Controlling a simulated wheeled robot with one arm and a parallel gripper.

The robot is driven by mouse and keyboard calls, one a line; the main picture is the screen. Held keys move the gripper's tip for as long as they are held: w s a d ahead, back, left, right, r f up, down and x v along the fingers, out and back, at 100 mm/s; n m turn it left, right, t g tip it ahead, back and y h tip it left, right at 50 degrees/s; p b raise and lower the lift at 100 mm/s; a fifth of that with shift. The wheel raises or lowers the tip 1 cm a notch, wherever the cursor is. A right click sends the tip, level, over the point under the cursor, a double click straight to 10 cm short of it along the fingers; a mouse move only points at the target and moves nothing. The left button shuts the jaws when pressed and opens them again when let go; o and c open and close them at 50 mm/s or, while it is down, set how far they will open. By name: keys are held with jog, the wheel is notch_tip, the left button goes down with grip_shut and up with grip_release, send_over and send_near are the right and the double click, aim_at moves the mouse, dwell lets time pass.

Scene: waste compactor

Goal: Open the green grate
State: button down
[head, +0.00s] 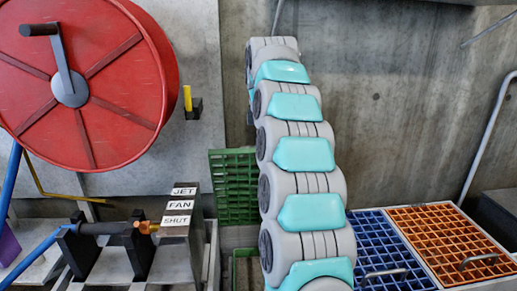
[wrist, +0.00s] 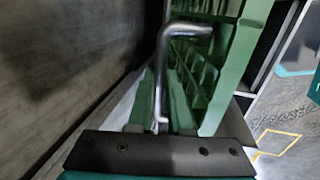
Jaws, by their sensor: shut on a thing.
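The green grate (head: 233,187) stands raised, close to upright, left of my arm in the head view. Below it a green-rimmed opening (head: 247,270) shows, partly hidden by my arm. In the wrist view the green grate (wrist: 243,60) is seen nearly edge-on, with its bars to the left of its edge. Its bent metal handle (wrist: 165,75) runs down to my gripper (wrist: 161,127). My gripper is shut on this handle. My arm hides the gripper and the handle in the head view.
A blue grate (head: 385,250) and an orange grate (head: 443,240) lie flat on the right, each with a handle. A big red reel (head: 105,120) and a JET/FAN/SHUT valve stand (head: 180,220) are on the left. A concrete wall (head: 390,90) is close behind.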

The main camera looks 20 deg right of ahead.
jog(key=shift+w, duration=0.25)
jog(key=c, duration=0.8)
grip_release()
jog(key=shift+a, duration=0.1)
jog(key=shift+c, duration=0.2)
